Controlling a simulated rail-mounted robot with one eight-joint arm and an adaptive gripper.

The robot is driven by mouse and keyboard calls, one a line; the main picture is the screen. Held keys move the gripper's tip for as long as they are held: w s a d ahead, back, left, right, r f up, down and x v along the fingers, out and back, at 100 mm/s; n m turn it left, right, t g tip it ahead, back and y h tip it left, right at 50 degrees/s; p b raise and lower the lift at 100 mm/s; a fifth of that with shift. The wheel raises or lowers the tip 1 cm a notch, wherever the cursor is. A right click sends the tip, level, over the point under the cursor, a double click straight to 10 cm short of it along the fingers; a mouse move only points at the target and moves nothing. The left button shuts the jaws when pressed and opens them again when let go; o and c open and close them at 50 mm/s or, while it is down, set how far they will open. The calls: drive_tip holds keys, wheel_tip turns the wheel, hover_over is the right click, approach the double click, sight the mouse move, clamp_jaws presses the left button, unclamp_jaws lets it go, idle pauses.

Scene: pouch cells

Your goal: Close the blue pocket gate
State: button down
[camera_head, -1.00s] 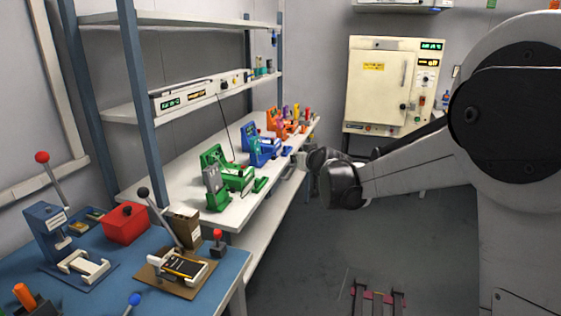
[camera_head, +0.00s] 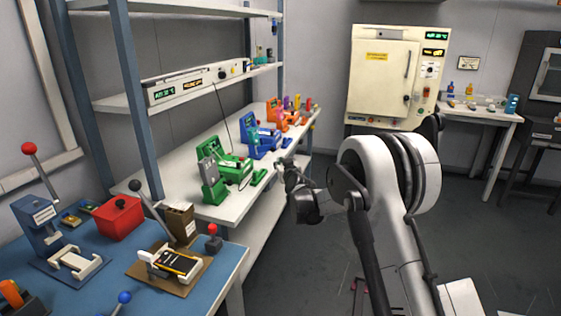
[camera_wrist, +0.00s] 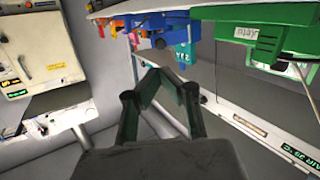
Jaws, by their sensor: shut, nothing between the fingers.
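The blue device (camera_head: 262,142) stands on the white shelf bench between a green device (camera_head: 222,172) and an orange one (camera_head: 282,116). In the wrist view the blue device (camera_wrist: 188,32) hangs inverted near the top. I cannot make out its pocket gate clearly or tell whether it is open or closed. My gripper (camera_head: 284,165) is off the front edge of the bench, to the right of the green and blue devices. In the wrist view my gripper (camera_wrist: 158,72) has its fingertips together, with nothing between them, apart from the blue device.
The white bench (camera_head: 205,208) runs along the left wall. A blue table (camera_head: 215,268) with a red box (camera_head: 118,218) and lever presses is in front. A cream oven (camera_head: 388,75) stands at the back. The floor (camera_head: 320,240) right of the bench is open.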

sight(273, 150)
drive_tip(key=b+x, duration=0.2)
drive_tip(key=x, duration=0.9)
drive_tip(key=shift+w+a, duration=0.2)
drive_tip(key=shift+w, duration=0.2)
